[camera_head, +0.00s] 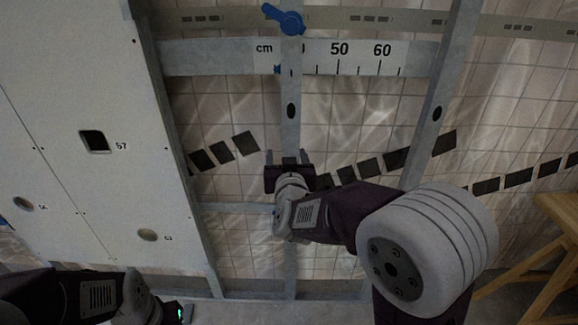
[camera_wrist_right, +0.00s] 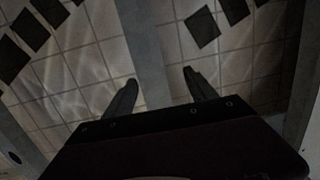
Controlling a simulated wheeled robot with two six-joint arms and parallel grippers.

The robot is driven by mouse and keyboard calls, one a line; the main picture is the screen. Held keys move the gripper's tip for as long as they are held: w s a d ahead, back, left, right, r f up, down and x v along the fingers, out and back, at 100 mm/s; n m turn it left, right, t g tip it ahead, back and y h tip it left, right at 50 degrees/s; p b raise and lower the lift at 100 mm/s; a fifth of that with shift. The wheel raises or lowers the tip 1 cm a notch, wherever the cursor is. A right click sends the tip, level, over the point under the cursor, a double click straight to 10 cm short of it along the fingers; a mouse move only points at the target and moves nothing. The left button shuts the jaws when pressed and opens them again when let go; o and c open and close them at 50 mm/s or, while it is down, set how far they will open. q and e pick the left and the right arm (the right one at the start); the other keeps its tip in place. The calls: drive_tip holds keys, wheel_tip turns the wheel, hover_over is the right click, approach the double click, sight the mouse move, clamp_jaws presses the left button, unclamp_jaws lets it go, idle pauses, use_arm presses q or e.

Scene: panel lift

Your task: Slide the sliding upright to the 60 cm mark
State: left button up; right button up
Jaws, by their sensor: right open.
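The sliding upright (camera_head: 291,85) is a grey metal stud standing left of the 50 mark on the white cm scale (camera_head: 360,58). A blue knob (camera_head: 284,20) sits at its top and a small blue pointer (camera_head: 278,69) shows at the scale. The scale reads 50 and 60; the upright covers part of it. My right gripper (camera_head: 287,157) is open, with one finger on each side of the upright. In the right wrist view the upright (camera_wrist_right: 148,60) runs between the open fingers, with gaps on both sides. My left gripper (camera_head: 182,314) is barely visible at the bottom edge.
A large pale panel (camera_head: 60,120) covers the left side. A fixed slanting stud (camera_head: 440,90) stands to the right of the scale. A tiled wall with dark squares lies behind the frame. A wooden trestle (camera_head: 545,255) stands at the lower right.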

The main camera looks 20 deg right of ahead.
drive_tip(key=shift+w+d+m+t+h+b, duration=0.2)
drive_tip(key=shift+d+m+t+h+b, duration=0.35)
drive_tip(key=shift+h, duration=0.35)
drive_tip(key=shift+w+d+r+p, duration=0.1)
drive_tip(key=shift+r+p, duration=0.25)
drive_tip(key=shift+r, duration=0.1)
drive_tip(key=x, duration=0.8)
drive_tip(key=shift+w+d+f, duration=0.1)
drive_tip(key=shift+w+f, duration=0.05)
drive_tip(key=shift+w, duration=0.25)
drive_tip(key=shift+b, duration=0.3)
clamp_jaws()
